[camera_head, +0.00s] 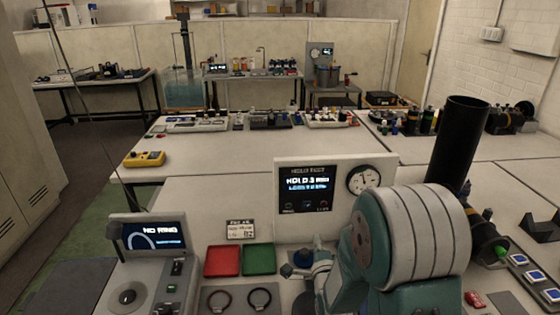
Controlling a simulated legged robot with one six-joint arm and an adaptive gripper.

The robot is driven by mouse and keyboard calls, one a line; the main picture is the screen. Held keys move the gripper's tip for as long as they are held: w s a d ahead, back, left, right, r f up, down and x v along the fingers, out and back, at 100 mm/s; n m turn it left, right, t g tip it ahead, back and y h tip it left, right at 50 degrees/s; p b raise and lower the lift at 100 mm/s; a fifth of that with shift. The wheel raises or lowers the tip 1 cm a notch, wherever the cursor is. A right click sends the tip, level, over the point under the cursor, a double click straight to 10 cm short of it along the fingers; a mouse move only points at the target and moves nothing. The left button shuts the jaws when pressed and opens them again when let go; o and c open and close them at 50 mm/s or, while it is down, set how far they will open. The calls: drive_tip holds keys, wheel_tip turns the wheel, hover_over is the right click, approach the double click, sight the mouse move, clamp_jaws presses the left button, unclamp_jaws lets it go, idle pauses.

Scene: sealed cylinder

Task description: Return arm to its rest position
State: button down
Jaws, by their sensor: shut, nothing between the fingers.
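My arm shows as a large teal and white ribbed joint (415,240) at the lower right, close to the camera. I make out no gripper fingers in this view. A small pale, jointed piece (320,264) stands just left of the joint, and I cannot tell what it is. A tall black tube (460,140) rises behind the joint, its lower end hidden. Two dark rings (219,299) (260,299) lie apart on a grey plate at the front.
A panel with a screen and dial (335,198) stands behind the joint. A red tray (222,261) and a green tray (259,259) sit left of it. A console reading "NO RING" (152,240) is at front left.

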wheel_tip(320, 180, up, 6)
drive_tip(key=s+f+n+g, duration=0.1)
drive_tip(key=s+n+g, duration=0.2)
drive_tip(key=n, duration=0.2)
drive_tip(key=s+r+n+g, duration=0.4)
drive_tip(key=s+n, duration=0.2)
drive_tip(key=s, duration=0.7)
drive_tip(key=s+r+n+g, duration=0.4)
drive_tip(key=s+n+g, duration=0.1)
drive_tip(key=s, duration=0.8)
drive_tip(key=shift+s+d+n, duration=0.15)
drive_tip(key=shift+s+n, duration=0.2)
drive_tip(key=shift+n, duration=0.55)
idle(2.5)
